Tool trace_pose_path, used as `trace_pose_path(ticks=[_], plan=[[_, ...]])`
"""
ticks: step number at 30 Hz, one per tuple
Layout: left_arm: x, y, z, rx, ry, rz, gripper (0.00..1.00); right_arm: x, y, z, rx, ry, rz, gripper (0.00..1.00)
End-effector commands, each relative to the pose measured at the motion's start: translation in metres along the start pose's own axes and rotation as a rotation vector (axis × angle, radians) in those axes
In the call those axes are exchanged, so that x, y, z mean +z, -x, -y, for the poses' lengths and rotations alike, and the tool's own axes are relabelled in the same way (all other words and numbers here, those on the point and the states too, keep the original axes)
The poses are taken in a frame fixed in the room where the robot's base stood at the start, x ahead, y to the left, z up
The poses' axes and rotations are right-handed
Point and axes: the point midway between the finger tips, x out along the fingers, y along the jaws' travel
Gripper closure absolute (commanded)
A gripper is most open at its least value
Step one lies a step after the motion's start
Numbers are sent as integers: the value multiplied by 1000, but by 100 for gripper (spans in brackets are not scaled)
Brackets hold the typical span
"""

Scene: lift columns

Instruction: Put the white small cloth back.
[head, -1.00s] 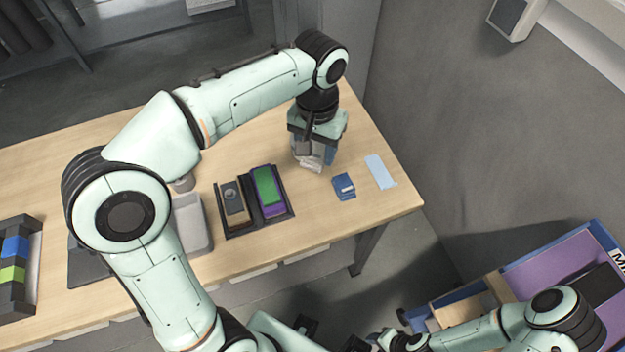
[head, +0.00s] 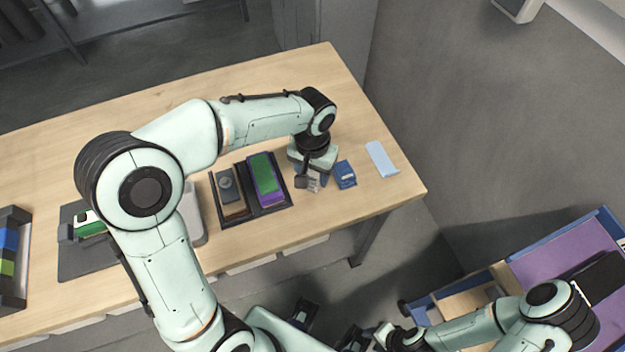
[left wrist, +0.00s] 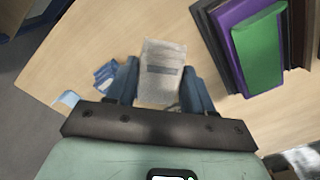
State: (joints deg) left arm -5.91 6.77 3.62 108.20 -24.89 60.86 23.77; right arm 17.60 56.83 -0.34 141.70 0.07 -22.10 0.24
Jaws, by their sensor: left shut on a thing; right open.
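The white small cloth (left wrist: 163,58) is a pale folded piece with a grey band. In the left wrist view it sits between the two blue fingers of my left gripper (left wrist: 160,92), which is shut on it. In the head view my left gripper (head: 310,176) is over the right part of the wooden table, and only a bit of the cloth (head: 314,185) shows beneath it. I cannot tell whether the cloth touches the table.
A dark tray (head: 284,206) with purple, green and brown items lies left of the gripper. A blue packet (head: 345,175) and a light blue cloth (head: 381,158) lie to its right. A grey bin (head: 192,212) stands further left. The table's back is clear.

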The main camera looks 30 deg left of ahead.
Motion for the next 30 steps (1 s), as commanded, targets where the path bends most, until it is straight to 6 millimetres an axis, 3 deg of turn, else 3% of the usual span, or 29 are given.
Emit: trace_pose_path(ticks=[7, 20, 21, 23, 30], plan=[[1, -37, 0, -1, 1, 5, 72, 1, -5, -2, 1, -1, 2, 57], [1, -43, 0, 0, 0, 3, 72, 1, -8, -3, 1, -1, 3, 57], [1, -42, 0, 0, 0, 3, 38, 1, -8, -3, 1, -1, 3, 57], [1, -42, 0, 0, 0, 3, 22, 1, -7, -3, 1, -1, 3, 57], [1, -42, 0, 0, 0, 3, 22, 1, -7, -3, 1, -1, 3, 57]])
